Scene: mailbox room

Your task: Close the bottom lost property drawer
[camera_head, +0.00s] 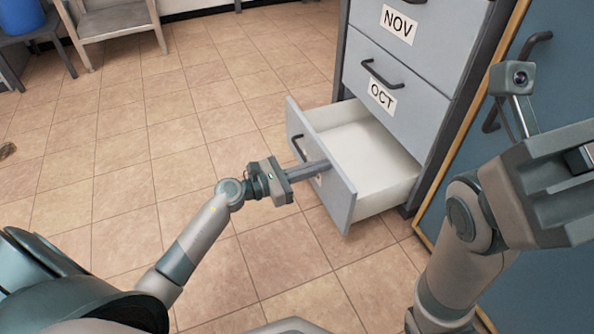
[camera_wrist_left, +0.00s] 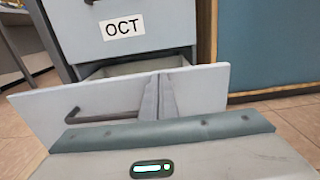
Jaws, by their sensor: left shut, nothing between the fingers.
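The bottom lost property drawer (camera_head: 376,155) is pulled far out of the grey cabinet, and its white inside looks empty. Its light grey front carries a dark bar handle (camera_head: 298,146). In the left wrist view the drawer front (camera_wrist_left: 208,88) spans the picture, with the handle (camera_wrist_left: 100,117) left of my fingers. My left gripper (camera_head: 322,166) is shut and empty, with its fingertips at the drawer front, right of the handle. I cannot tell whether they touch it. My right gripper (camera_head: 545,185) is raised at the right, away from the drawer; its fingertips are not clear.
Above are the shut OCT drawer (camera_head: 415,98) and the NOV drawer (camera_head: 440,30). A blue door-like panel (camera_head: 560,75) with a dark handle stands to the right.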

